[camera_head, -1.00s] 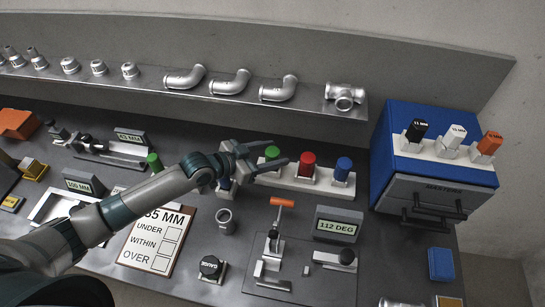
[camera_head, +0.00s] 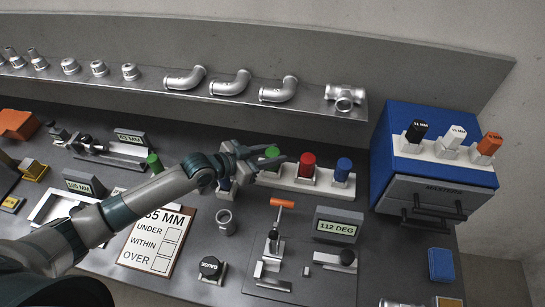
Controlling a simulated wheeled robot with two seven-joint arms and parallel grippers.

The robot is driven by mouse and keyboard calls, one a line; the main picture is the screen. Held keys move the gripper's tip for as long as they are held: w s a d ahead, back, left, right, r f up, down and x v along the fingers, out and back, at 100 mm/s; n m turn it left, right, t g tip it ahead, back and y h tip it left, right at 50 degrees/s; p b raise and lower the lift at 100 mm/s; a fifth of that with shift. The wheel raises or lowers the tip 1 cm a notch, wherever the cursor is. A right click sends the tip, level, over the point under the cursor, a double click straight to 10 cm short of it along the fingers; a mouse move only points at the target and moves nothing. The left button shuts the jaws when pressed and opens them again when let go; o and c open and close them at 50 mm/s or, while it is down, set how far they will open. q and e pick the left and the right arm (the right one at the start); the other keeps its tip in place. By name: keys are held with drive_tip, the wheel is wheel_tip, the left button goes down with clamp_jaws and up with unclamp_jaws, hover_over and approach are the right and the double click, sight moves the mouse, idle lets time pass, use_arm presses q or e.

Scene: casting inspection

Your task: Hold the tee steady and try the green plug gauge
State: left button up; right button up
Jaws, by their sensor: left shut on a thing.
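A green plug gauge (camera_head: 272,151) stands at the left end of a white rack (camera_head: 295,184), beside a red and a blue one. My left gripper (camera_head: 270,159) is shut on the green gauge, its fingers hiding part of it. A silver tee (camera_head: 345,96) sits on the shelf's right end, far from the gripper. A small silver fitting with an open top (camera_head: 226,222) stands on the bench. Another metal piece (camera_head: 400,303) is cut off at the bottom edge; I cannot tell its shape. My right gripper is not in view.
The red gauge (camera_head: 307,165) and blue gauge (camera_head: 342,169) stand close to the right of the gripper. A display reading 112 DEG (camera_head: 338,226) and an orange-handled clamp (camera_head: 282,204) are in front. A blue cabinet (camera_head: 393,150) stands at right.

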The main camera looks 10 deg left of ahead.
use_arm(q)
wheel_tip(320, 180, up, 10)
drive_tip(key=shift+b, duration=1.2)
drive_tip(key=shift+s+a+r, duration=0.1)
drive_tip(key=shift+s+a, duration=0.2)
drive_tip(key=s+a+r+m+g+h+b, duration=0.1)
drive_tip(key=s+a+r+b, duration=0.1)
drive_tip(key=s+a, duration=0.6)
drive_tip(key=s+b, duration=0.1)
drive_tip(key=s, duration=0.2)
drive_tip(key=shift+r+m+h, duration=0.15)
drive_tip(key=shift+m+h, duration=0.15)
drive_tip(key=shift+m, duration=0.1)
drive_tip(key=shift+d+g, duration=0.1)
drive_tip(key=shift+g, duration=0.2)
